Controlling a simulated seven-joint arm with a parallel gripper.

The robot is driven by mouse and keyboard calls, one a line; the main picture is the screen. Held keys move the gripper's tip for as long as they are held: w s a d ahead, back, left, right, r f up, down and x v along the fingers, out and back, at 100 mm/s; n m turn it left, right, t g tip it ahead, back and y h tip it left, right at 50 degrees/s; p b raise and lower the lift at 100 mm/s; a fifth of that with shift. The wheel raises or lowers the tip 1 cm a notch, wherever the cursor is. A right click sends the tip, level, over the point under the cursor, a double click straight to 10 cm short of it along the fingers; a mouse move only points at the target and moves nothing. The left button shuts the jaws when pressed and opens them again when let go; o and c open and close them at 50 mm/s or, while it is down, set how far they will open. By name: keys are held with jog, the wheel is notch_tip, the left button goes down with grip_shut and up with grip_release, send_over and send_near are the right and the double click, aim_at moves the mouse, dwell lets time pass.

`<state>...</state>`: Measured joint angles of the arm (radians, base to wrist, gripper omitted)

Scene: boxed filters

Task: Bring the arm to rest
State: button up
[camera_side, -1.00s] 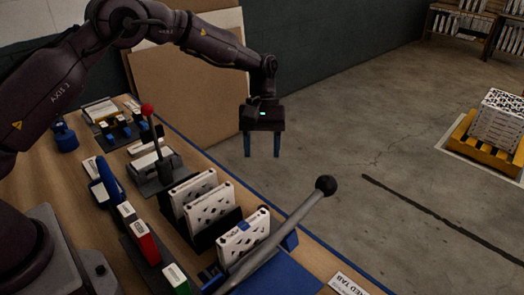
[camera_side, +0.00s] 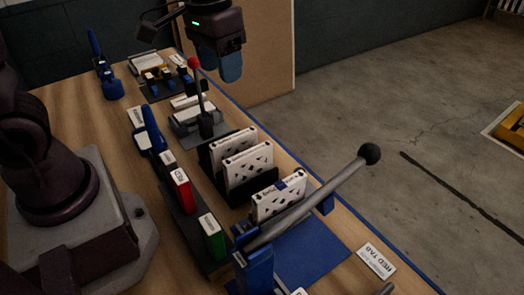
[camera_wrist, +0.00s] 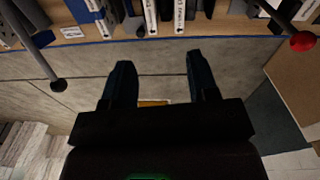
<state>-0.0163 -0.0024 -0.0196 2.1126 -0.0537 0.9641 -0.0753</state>
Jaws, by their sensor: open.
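My gripper (camera_side: 230,74) hangs in the air at the top of the side view, beyond the red-knobbed lever (camera_side: 201,95) in the picture. In the wrist view its two dark blue fingers (camera_wrist: 159,64) are spread apart with nothing held between them. The fingers look clear of everything. In the side view one finger largely covers the other. My wrist and part of the forearm show at the top edge; the rest of the arm there is out of frame.
White filters (camera_side: 247,165) stand in a black rack on the wooden bench (camera_side: 75,105). Another filter (camera_side: 280,202) stands beside a grey lever with a black ball (camera_side: 369,154). A blue mat (camera_side: 318,250) lies in front. The concrete floor (camera_side: 370,90) right of the bench is mostly open.

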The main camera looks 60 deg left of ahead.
jog(key=s+r+m+t, duration=0.1)
jog(key=s+r+t, duration=0.3)
jog(key=s, duration=0.7)
jog(key=shift+s+a+r+t+y, duration=0.25)
jog(key=shift+a+r+t, duration=0.2)
jog(key=shift+r, duration=0.65)
